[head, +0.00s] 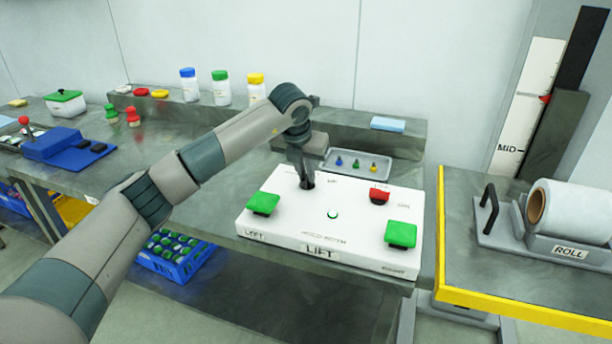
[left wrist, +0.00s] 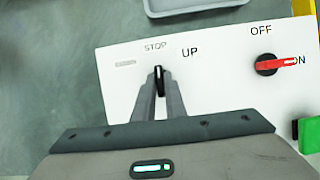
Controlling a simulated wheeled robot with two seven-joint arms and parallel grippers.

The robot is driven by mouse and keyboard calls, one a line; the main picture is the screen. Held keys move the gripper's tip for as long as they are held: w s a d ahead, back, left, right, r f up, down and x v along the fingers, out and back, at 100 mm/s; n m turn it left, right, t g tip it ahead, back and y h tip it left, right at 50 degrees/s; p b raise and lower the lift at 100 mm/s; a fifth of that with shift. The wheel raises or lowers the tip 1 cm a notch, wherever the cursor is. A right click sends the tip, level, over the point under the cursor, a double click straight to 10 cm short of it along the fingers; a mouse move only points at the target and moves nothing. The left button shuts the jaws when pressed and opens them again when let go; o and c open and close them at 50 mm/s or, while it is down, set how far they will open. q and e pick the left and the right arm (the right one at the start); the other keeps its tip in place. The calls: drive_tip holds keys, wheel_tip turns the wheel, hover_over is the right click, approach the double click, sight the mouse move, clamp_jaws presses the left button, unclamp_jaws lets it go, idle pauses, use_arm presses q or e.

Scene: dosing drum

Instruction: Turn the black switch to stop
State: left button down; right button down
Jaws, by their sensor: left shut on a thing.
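The black switch (left wrist: 159,84) sits on the white control box (head: 275,222), between the fingertips of my left gripper (left wrist: 160,88). The gripper is shut on it, with one finger on each side. In the left wrist view its tip points up the picture, roughly at the word STOP, with UP off to the right. In the head view my left gripper (head: 306,180) comes down onto the back left of the box, and the switch is mostly hidden. My right gripper is not in view.
A red rotary switch (left wrist: 276,64) marked OFF and ON is right of the black switch. Green buttons stand at the left (head: 263,204) and right (head: 401,234) of the box. A grey tray (head: 345,164) with small pegs lies behind. A roll (head: 570,210) stands at right.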

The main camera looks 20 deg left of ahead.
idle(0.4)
use_arm(q)
drive_tip(key=c, duration=1.8)
unclamp_jaws()
